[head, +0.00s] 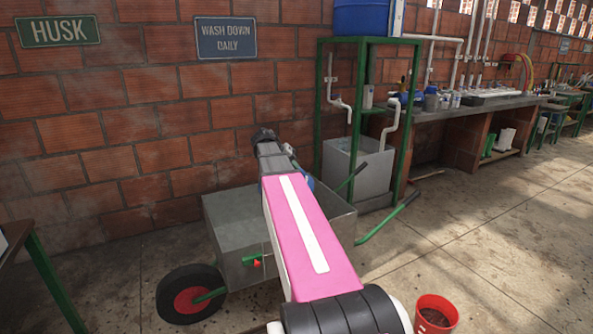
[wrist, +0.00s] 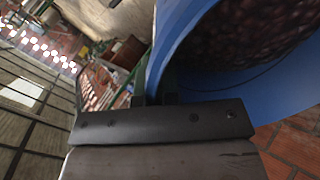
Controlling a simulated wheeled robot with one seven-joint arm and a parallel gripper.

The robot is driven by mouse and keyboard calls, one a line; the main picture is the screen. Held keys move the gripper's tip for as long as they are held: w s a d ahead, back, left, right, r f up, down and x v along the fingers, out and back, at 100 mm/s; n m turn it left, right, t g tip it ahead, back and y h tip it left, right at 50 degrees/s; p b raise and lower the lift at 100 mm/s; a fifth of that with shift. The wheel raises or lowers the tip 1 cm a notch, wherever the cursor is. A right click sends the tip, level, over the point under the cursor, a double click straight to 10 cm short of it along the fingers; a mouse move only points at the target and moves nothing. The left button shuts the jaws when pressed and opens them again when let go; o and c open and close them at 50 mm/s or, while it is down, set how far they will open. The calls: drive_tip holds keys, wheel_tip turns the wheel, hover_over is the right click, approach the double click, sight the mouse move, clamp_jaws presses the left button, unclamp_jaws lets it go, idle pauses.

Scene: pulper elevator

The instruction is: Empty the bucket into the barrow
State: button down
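A blue bucket (wrist: 168,48) fills the right of the wrist view, with dark reddish-brown contents (wrist: 245,45) inside it. My gripper (wrist: 154,95) is at its wall, with a dark finger on each side, and appears shut on it. In the head view only a small blue piece of the bucket (head: 309,183) shows; my pink arm hides the rest. The grey metal barrow (head: 229,232) stands on the floor below my arm, with a black wheel at its left and green handles. My arm reaches over the barrow. Most of the barrow's inside is hidden.
A red bucket (head: 437,312) with dark contents stands on the floor at the lower right. A green frame (head: 322,110) with a grey tank (head: 362,172) stands behind the barrow. A table's green leg (head: 55,282) is at the left. The floor at the right is clear.

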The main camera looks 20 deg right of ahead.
drive_tip(key=shift+w+a+f+g+h, duration=0.15)
drive_tip(key=shift+a+f+h, duration=0.45)
drive_tip(key=shift+a+h, duration=1.25)
drive_tip(key=shift+w+a+f+g+h, duration=0.2)
drive_tip(key=shift+a+f+h, duration=0.45)
drive_tip(key=shift+a+h, duration=1.2)
drive_tip(key=shift+w+a+f+t+h, duration=0.2)
drive_tip(key=shift+a+f+h, duration=0.65)
drive_tip(key=shift+a, duration=1.7)
drive_tip(key=a+f+h, duration=0.1)
drive_tip(key=a+h, duration=0.4)
drive_tip(key=a, duration=0.1)
drive_tip(key=shift+w+a+n, duration=0.3)
drive_tip(key=shift+a, duration=0.05)
